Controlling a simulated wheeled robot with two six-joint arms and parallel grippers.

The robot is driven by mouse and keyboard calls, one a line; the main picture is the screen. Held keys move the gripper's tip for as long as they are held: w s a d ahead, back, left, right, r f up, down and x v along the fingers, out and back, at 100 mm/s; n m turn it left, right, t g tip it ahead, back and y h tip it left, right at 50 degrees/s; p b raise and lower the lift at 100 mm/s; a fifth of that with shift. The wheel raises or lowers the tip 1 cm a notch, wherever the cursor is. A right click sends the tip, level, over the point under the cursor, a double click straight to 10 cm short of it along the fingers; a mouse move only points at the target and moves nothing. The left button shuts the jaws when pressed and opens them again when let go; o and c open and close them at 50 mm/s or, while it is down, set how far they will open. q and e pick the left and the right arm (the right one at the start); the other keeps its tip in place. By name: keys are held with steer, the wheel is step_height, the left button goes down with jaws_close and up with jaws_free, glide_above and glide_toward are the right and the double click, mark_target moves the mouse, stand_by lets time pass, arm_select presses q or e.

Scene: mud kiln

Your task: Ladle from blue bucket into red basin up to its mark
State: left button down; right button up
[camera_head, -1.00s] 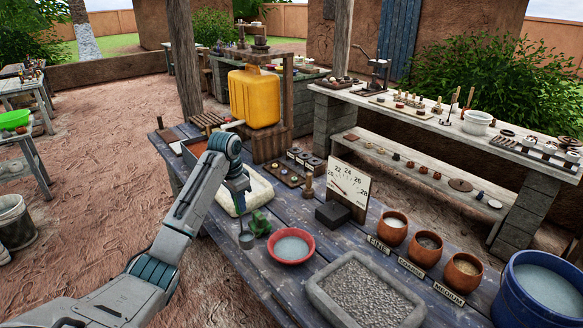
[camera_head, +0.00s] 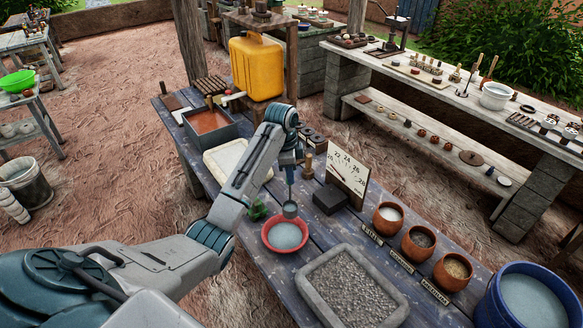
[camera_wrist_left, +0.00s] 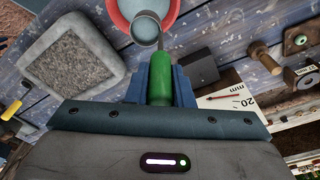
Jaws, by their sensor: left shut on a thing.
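The red basin (camera_head: 285,235) stands on the blue plank table and holds pale grey-blue liquid. A small metal ladle cup (camera_head: 290,209) is over the basin's far edge in the head view. In the left wrist view the ladle cup (camera_wrist_left: 145,28) overlaps the red basin (camera_wrist_left: 168,20), and the green ladle handle (camera_wrist_left: 160,78) is between my fingers. My left gripper (camera_head: 291,160) is shut on the ladle. The blue bucket (camera_head: 530,298), with pale liquid, stands at the lower right, far from the ladle. I cannot make out the basin's mark. My right gripper is not in view.
A stone tray of gravel (camera_head: 308,274) lies right of the basin. A dark block (camera_head: 330,200) and a dial board (camera_head: 347,178) stand behind it. Three clay pots (camera_head: 418,242) line the table toward the bucket. A yellow jerrycan (camera_head: 256,68) stands at the back.

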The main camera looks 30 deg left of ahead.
arm_select(q)
steer(key=shift+f, duration=0.8)
step_height(320, 180, down, 2)
steer(key=shift+f+b, duration=0.15)
steer(key=shift+b, duration=0.9)
steer(key=s+a+f+t+h+b, duration=0.1)
steer(key=s+f+t+h+b, duration=0.1)
steer(key=s+f+t+b, duration=0.3)
steer(key=s+a+f+t+h+b, duration=0.2)
steer(key=s+f+t+b, duration=0.4)
steer(key=s+t+b, duration=0.3)
steer(key=shift+s+a+f+m+t, duration=0.25)
steer(key=shift+s+m+t, duration=0.15)
steer(key=shift+s+t, duration=0.6)
stand_by(0.5)
